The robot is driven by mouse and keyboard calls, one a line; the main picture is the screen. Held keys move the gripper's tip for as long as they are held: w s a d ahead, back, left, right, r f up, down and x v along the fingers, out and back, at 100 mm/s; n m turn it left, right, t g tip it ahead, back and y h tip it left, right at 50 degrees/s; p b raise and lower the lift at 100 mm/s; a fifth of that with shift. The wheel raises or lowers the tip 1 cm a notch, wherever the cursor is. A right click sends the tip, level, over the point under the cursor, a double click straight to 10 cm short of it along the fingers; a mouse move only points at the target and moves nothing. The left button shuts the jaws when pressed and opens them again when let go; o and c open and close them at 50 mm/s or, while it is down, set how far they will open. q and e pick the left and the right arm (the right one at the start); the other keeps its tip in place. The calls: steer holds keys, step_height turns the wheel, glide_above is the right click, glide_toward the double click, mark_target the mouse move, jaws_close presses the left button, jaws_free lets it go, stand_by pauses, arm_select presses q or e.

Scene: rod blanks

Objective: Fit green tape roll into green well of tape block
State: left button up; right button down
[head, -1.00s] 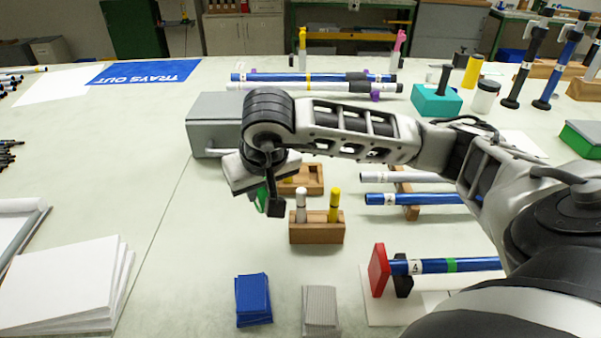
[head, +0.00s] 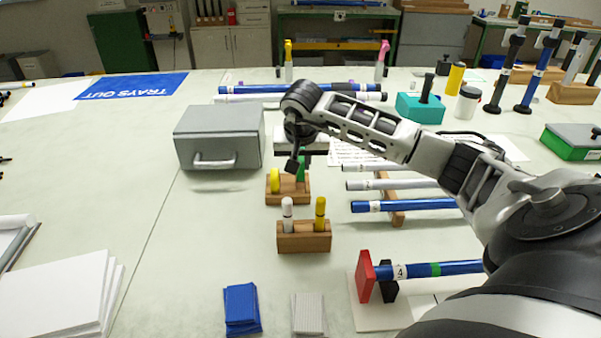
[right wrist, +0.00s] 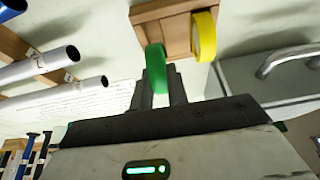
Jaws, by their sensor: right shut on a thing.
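The wooden tape block (head: 288,198) stands near the middle of the table, with a yellow tape roll (head: 275,181) upright in its left part. My right gripper (head: 298,165) is at the block's right part, shut on the green tape roll (head: 302,170). In the right wrist view the green roll (right wrist: 157,68) stands on edge between the fingers (right wrist: 161,84), its far end overlapping the tape block (right wrist: 173,30) beside the yellow roll (right wrist: 204,37). The green well is hidden; I cannot tell whether the roll is inside it. My left gripper is not in view.
A grey box with a handle (head: 218,138) stands left of the block. A wooden holder with white and yellow markers (head: 303,243) stands in front. Blue and white tubes (head: 405,205) lie on a rack at right.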

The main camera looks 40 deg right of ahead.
mark_target(300, 173)
steer(key=shift+f, duration=1.65)
steer(key=shift+f, duration=0.2)
steer(key=c, duration=1.4)
jaws_free()
steer(key=shift+o, duration=0.2)
steer(key=shift+r, duration=0.5)
steer(key=v, duration=1.1)
steer(key=shift+r, duration=0.2)
